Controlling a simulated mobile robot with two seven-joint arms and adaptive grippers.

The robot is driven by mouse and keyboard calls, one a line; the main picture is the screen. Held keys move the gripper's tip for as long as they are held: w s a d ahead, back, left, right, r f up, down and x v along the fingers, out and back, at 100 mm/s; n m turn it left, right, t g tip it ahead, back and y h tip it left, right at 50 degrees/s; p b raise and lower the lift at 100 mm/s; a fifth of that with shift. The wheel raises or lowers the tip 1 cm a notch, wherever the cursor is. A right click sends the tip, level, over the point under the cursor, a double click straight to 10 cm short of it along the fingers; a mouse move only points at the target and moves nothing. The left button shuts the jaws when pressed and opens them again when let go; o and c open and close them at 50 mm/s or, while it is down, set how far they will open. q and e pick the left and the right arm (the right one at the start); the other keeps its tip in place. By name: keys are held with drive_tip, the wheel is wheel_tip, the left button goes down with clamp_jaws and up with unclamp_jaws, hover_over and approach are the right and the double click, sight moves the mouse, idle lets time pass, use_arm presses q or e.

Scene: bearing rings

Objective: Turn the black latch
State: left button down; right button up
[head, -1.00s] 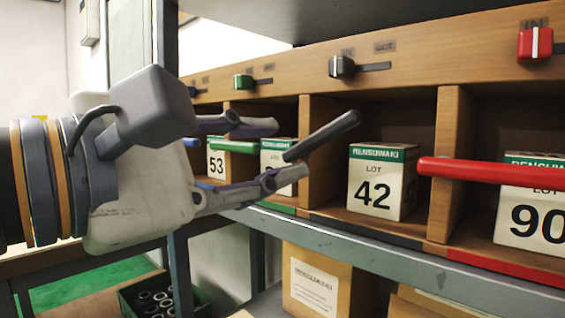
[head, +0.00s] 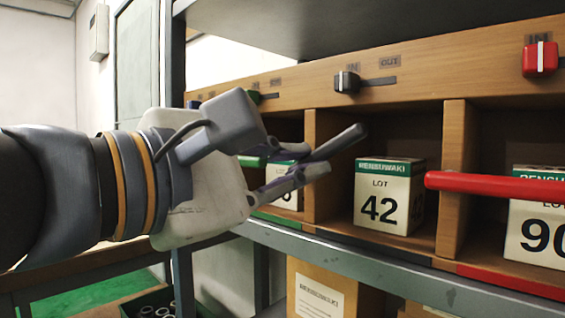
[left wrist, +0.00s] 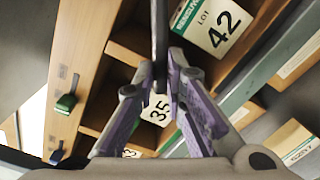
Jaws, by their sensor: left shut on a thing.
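The black latch (head: 343,140) is a dark bar slanting up to the right in front of the middle compartment. My left gripper (head: 318,160) is shut on its left end. In the left wrist view the dark bar (left wrist: 160,45) runs between the purple-grey fingers (left wrist: 163,85); its gripped end is partly hidden. Behind it, a white and green box marked LOT 42 (head: 382,205) stands upright in the compartment. My right gripper is not in view.
A black knob (head: 347,82) sits at the IN end of its slot on the wooden beam. A red bar (head: 490,186) crosses the right compartment, with a red knob (head: 540,58) above. A wooden divider (head: 453,180) stands between. A metal shelf edge (head: 350,262) runs below.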

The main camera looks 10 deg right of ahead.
use_arm(q)
drive_tip(key=n+p, duration=0.1)
drive_tip(key=n, duration=0.1)
drive_tip(key=shift+r+n+p, duration=0.2)
drive_tip(key=shift+n+p, duration=0.2)
drive_tip(key=shift+w+a+n+p, duration=0.15)
drive_tip(key=shift+n+p, duration=0.7)
drive_tip(key=shift+n, duration=1.05)
drive_tip(key=c, duration=1.6)
unclamp_jaws()
drive_tip(key=shift+c, duration=0.2)
drive_tip(key=shift+a, duration=0.1)
drive_tip(key=v, duration=1.2)
